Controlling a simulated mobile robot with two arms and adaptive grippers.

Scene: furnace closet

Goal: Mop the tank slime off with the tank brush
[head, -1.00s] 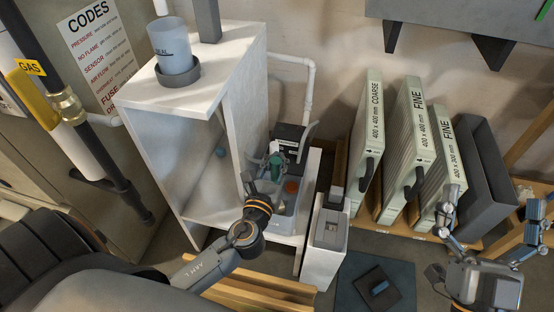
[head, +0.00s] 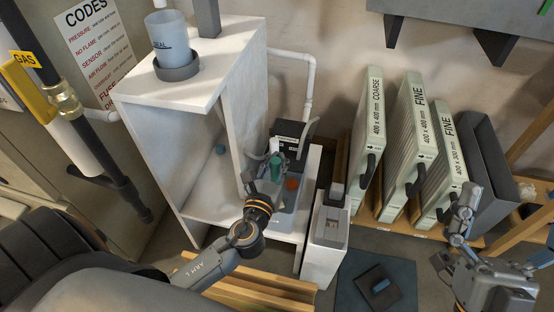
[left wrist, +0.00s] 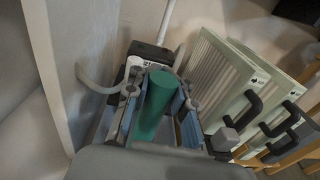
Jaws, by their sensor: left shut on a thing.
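My left gripper (head: 268,172) is shut on the green handle of the tank brush (head: 276,168). The green handle also shows in the left wrist view (left wrist: 152,105), between the two fingers, pointing up. The brush's lower end is hidden. The gripper is over a small grey tank (head: 283,222) on the low white shelf. An orange-red round thing (head: 292,184) shows in or at the tank, right of the gripper. I cannot make out the slime. My right gripper (head: 510,220) is at the far right, with its fingers apart and nothing seen between them.
A white cabinet (head: 187,95) with a cup (head: 171,40) on top stands left of the tank. A black box (head: 290,135) is behind it. A white bin (head: 325,242) stands to the right, then several upright filters (head: 410,125). A dark mat (head: 350,290) lies on the floor.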

